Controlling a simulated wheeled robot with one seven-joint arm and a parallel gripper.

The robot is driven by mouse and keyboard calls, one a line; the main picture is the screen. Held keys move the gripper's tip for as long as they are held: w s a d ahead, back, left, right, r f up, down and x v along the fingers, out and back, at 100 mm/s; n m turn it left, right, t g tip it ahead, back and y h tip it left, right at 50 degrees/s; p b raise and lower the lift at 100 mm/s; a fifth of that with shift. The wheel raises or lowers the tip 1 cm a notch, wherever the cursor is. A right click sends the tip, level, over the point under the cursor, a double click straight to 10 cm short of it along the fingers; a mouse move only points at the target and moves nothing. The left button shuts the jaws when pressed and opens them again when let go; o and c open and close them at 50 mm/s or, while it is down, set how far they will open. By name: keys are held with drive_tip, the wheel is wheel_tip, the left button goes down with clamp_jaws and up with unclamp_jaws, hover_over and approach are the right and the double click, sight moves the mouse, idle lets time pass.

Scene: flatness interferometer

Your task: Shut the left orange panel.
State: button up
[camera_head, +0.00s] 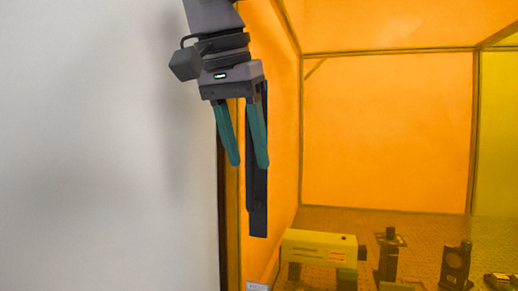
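The left orange panel (284,130) shows as a translucent, steeply angled sheet on the left side of the framed enclosure. A long dark vertical bar (258,205), which looks like a handle, stands at the panel's near edge. My gripper (250,164) hangs in front of it, pointing down, with its two teal fingers apart. The right finger overlaps the bar and hides part of it; the left finger is to the left of the bar. I cannot tell whether either finger touches it. Nothing is visibly held.
A plain white surface (100,150) fills the left. Inside the enclosure, a yellow-looking box-shaped instrument (318,246) and dark optical mounts (455,266) stand on a perforated table (415,226). The orange back panel (388,130) closes the far side.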

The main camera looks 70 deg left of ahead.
drive_tip(key=v, duration=0.7)
drive_tip(key=shift+r, duration=0.2)
drive_tip(key=shift+s+d, duration=0.1)
drive_tip(key=shift+d, duration=0.05)
idle(0.5)
